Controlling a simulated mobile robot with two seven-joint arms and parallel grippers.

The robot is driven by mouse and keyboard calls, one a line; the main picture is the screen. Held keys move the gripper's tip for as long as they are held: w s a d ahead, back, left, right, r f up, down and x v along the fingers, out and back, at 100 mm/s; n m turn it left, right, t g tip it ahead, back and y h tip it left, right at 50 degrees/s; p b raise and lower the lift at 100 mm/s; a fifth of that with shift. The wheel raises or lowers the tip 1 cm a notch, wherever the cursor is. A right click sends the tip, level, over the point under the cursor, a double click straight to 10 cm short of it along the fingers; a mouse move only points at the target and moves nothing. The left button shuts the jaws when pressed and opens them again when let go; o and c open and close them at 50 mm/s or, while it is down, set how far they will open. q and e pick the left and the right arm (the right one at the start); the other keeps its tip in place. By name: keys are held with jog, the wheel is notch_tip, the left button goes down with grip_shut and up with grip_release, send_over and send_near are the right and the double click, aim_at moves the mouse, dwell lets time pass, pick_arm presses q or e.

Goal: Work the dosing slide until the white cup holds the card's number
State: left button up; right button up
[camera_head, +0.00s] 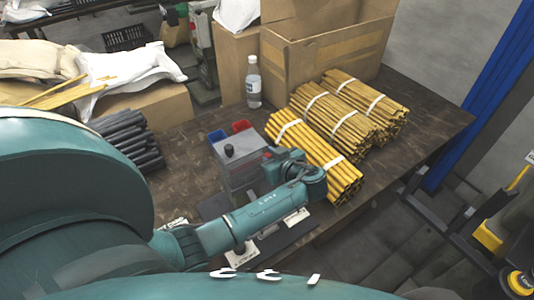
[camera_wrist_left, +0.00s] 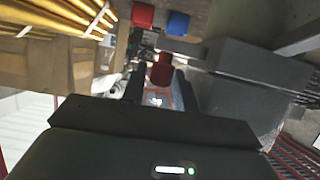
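A grey dosing box (camera_head: 238,165) with a black knob on top stands on the table; a large grey block, probably the same box, fills the right of the left wrist view (camera_wrist_left: 255,75). My left gripper (camera_head: 272,158) is at its right side, partly hidden by its own wrist. In the left wrist view, a red knob (camera_wrist_left: 162,70) shows between my left gripper's (camera_wrist_left: 158,82) dark, spread fingers; I cannot tell whether they touch it. A small white patch with red lines lies beyond the fingers. I cannot make out the white cup or the card's number. My right gripper is out of view.
Blue (camera_head: 217,137) and red (camera_head: 242,126) bins stand behind the box. A bottle (camera_head: 253,82) stands farther back. Bundled yellow rods (camera_head: 318,160) lie close on the right, dark rods (camera_head: 128,138) on the left. A dark mat (camera_head: 272,246) lies in front.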

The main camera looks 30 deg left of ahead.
pick_arm(q)
jog(key=shift+c, duration=0.2)
jog(key=c, duration=0.5)
grip_shut()
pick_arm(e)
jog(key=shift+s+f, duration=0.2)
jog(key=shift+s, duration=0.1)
pick_arm(q)
jog(key=shift+w, duration=0.1)
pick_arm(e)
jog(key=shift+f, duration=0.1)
pick_arm(q)
jog(key=shift+w+d+f+b, duration=0.2)
jog(key=shift+w+b, duration=0.1)
jog(key=shift+b, duration=0.3)
jog(key=shift+w+d+r+b, duration=0.15)
jog(key=shift+w+d+b, duration=0.15)
jog(key=shift+w+b, duration=0.4)
jog(key=shift+w+d+r+b, duration=0.2)
jog(key=shift+w+b, duration=0.25)
jog(key=shift+w, duration=0.3)
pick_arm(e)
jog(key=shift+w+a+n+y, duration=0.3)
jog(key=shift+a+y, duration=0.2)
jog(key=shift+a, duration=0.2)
